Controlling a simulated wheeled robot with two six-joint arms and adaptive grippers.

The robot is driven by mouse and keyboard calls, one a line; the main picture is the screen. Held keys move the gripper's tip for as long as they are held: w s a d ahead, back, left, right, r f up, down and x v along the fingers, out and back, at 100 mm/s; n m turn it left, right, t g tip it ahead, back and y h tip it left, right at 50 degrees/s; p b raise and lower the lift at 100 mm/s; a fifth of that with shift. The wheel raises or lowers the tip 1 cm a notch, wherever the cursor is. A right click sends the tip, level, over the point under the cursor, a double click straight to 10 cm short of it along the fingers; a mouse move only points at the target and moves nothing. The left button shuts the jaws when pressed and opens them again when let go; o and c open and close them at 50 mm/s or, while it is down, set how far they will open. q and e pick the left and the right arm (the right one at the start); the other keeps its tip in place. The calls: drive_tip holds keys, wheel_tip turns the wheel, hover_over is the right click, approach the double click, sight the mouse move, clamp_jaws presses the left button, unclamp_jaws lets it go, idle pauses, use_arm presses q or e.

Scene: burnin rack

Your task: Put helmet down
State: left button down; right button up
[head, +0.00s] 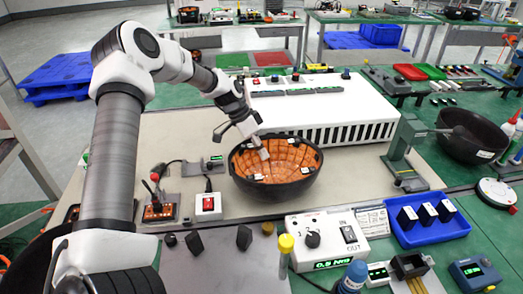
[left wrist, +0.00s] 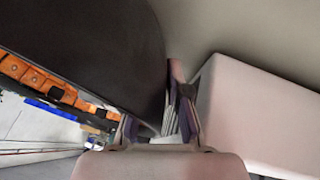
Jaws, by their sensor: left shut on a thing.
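The helmet (head: 258,186) is a dark bowl shape with an orange padded inside, open side up, over the beige mat in the middle of the head view. My left gripper (head: 263,152) is shut on its far rim, with one finger showing inside the orange lining. In the left wrist view the dark helmet shell (left wrist: 100,45) passes between the fingers of my left gripper (left wrist: 158,122), with orange lining at the left. I cannot tell whether the helmet's underside touches the mat. My right gripper is not in view.
A white vented unit (head: 320,108) stands close behind the helmet. A green press stand (head: 405,150) is to the right, with a blue tray (head: 430,232) in front of it. A white control box (head: 325,238) and small switch boxes stand nearby. Another dark bowl (head: 470,140) is at far right.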

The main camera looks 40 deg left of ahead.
use_arm(q)
drive_tip(key=c, duration=1.6)
unclamp_jaws()
drive_tip(key=shift+f, duration=0.15)
drive_tip(key=o, duration=0.4)
drive_tip(key=shift+o, duration=0.2)
drive_tip(key=shift+r, duration=0.25)
drive_tip(key=v, duration=1.2)
